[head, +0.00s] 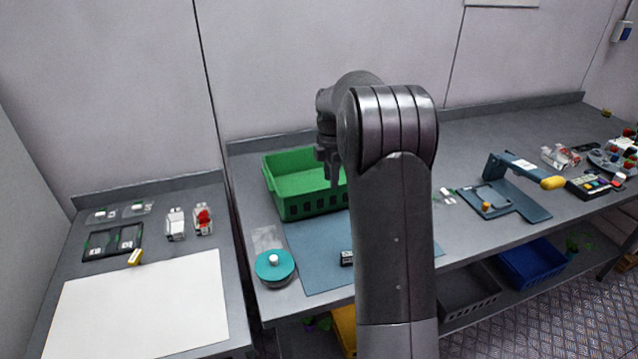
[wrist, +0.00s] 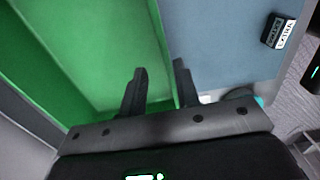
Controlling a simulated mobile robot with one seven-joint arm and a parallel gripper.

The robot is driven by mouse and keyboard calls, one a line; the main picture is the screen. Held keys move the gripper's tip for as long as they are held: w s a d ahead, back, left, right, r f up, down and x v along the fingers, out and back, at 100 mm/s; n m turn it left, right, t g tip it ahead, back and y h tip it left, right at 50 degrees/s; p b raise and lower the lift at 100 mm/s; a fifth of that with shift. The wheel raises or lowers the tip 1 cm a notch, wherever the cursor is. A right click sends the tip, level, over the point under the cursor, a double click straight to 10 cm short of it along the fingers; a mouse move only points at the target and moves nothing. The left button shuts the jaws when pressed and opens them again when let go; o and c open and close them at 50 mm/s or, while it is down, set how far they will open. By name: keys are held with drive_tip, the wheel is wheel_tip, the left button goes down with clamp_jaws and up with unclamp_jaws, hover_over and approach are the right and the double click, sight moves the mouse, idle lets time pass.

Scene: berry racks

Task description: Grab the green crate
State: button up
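The green crate (head: 297,207) stands on the grey bench toward the back, left of my arm in the head view. It looks empty, and my arm hides its right part. In the wrist view the crate (wrist: 75,60) fills the left half, with its rim running down the middle. My gripper (wrist: 158,75) shows two dark fingers, apart, with nothing held between them. The fingers lie around the line of the crate's rim in the picture; I cannot tell whether they touch it. In the head view my gripper (head: 329,170) hangs over the crate's right part.
A blue mat (head: 312,262) lies in front of the crate with a small dark box (head: 346,258) on it. A teal round device (head: 275,266) sits to the left. A blue device (head: 505,190) stands to the right. A blue crate (head: 532,262) is on the lower shelf.

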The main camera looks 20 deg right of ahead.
drive_tip(key=f, duration=0.2)
drive_tip(key=s+f, duration=0.1)
drive_tip(key=f, duration=0.1)
drive_tip(key=shift+d+f, duration=0.1)
drive_tip(key=shift+f, duration=0.1)
drive_tip(key=shift+w+f, duration=0.1)
drive_tip(key=shift+f, duration=0.4)
drive_tip(key=shift+c, duration=0.6)
clamp_jaws()
drive_tip(key=shift+r, duration=0.1)
